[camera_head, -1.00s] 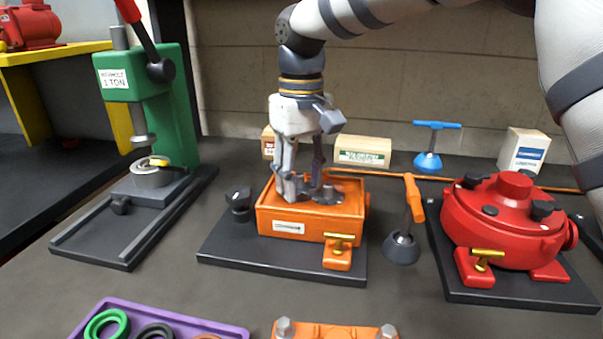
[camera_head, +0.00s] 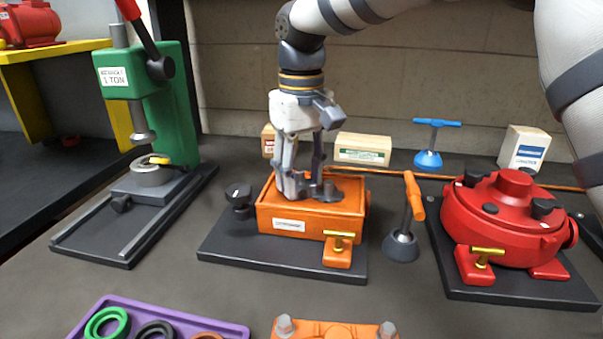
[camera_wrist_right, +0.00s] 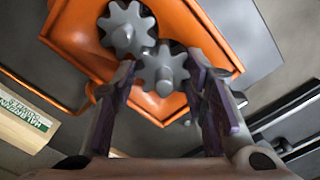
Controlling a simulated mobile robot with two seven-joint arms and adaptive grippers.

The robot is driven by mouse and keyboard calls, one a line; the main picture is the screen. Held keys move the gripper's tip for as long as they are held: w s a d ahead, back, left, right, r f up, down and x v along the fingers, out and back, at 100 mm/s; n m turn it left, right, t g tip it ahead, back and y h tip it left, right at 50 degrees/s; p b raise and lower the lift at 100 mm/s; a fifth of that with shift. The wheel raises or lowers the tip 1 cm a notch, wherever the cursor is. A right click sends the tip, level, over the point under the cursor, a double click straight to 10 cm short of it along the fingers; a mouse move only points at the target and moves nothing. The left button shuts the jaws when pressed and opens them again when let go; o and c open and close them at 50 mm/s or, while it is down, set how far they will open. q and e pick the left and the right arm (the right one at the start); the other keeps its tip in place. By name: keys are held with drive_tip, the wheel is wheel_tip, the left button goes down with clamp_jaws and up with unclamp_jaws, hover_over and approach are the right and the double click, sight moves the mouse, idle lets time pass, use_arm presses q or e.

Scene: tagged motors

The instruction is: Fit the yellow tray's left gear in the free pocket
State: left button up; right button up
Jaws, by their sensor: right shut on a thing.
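My right gripper (camera_head: 310,194) points down into the open orange gear housing (camera_head: 290,222) in the head view. In the right wrist view, its two purple-padded fingers (camera_wrist_right: 161,80) are shut on a grey gear (camera_wrist_right: 160,72) with a central hub. This gear is inside the housing, beside a second grey toothed gear (camera_wrist_right: 126,30); their teeth appear to meet. I cannot tell whether the held gear is fully seated, and the pocket under it is hidden. No yellow tray can be made out. My left gripper is not in view.
A green press (camera_head: 165,105) stands left and a red round housing (camera_head: 508,220) right. An orange-handled tool (camera_head: 403,240) stands close to the orange housing. A purple tray (camera_head: 180,319) with rings lies in front. Small boxes and a blue-handled tool (camera_head: 430,158) are behind.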

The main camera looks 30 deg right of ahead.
drive_tip(key=shift+f, duration=0.2)
idle(1.4)
drive_tip(key=shift+r, duration=0.2)
drive_tip(key=o, duration=1.5)
drive_tip(key=shift+c, duration=0.2)
drive_tip(key=shift+r, duration=3)
wheel_tip(320, 180, up, 12)
